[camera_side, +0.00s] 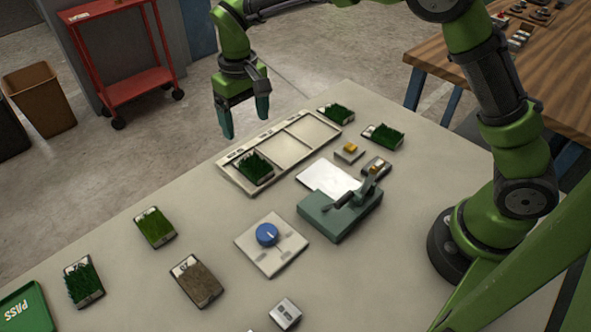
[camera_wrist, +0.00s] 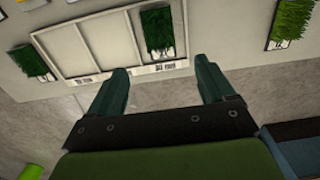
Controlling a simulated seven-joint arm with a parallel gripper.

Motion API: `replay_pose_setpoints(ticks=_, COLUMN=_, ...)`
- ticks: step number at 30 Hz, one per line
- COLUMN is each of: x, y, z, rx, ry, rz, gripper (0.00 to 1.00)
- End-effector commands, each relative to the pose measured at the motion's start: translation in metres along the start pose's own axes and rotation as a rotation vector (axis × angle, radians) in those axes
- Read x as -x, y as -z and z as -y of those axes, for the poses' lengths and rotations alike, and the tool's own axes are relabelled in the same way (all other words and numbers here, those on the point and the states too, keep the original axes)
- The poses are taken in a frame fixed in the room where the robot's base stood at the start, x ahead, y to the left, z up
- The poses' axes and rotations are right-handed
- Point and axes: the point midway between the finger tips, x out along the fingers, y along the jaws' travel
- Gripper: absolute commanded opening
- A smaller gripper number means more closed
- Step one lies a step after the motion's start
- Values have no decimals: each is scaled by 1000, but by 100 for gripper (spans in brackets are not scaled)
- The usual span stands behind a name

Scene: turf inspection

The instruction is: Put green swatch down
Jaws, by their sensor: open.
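A green swatch (camera_side: 254,168) lies in the left compartment of the pale tray (camera_side: 312,130); the tray's other compartments are empty. In the wrist view this swatch (camera_wrist: 158,32) sits in the right compartment of the tray (camera_wrist: 103,40), with its label end towards my gripper. My gripper (camera_side: 244,129) is open and empty, above and beyond the tray's far edge in the side view. In the wrist view the fingers (camera_wrist: 163,73) are spread, with nothing between them and the swatch ahead of them. Several other swatches are green too.
Green swatches (camera_side: 335,114) (camera_side: 382,136) lie right of the tray; others (camera_side: 154,227) (camera_side: 84,282) and a brown one (camera_side: 198,283) lie left. A teal press (camera_side: 338,214) and blue-knob plate (camera_side: 267,236) stand nearer. A green PASS tray (camera_side: 24,307) is at the left corner.

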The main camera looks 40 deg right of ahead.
Motion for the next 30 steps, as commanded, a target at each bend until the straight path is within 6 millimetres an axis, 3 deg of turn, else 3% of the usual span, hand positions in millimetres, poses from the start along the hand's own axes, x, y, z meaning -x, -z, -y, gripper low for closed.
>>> replay_pose_setpoints(ticks=8, x=38, y=-11, z=-14, rx=-26, ry=30, rz=-39, gripper=82)
replay_pose_setpoints(ticks=11, x=68, y=-31, z=-34, rx=-60, ry=71, rz=-97, gripper=82)
replay_pose_setpoints(ticks=15, x=106, y=-74, z=-65, rx=-122, ry=137, rz=-201, gripper=82)
replay_pose_setpoints(ticks=18, x=123, y=-109, z=-84, rx=-168, ry=179, rz=-280, gripper=82)
replay_pose_setpoints(ticks=24, x=132, y=-178, z=-112, rx=-258, ry=244, rz=-441, gripper=82)
replay_pose_setpoints(ticks=30, x=120, y=-221, z=-125, rx=-322, ry=276, rz=-556, gripper=82)
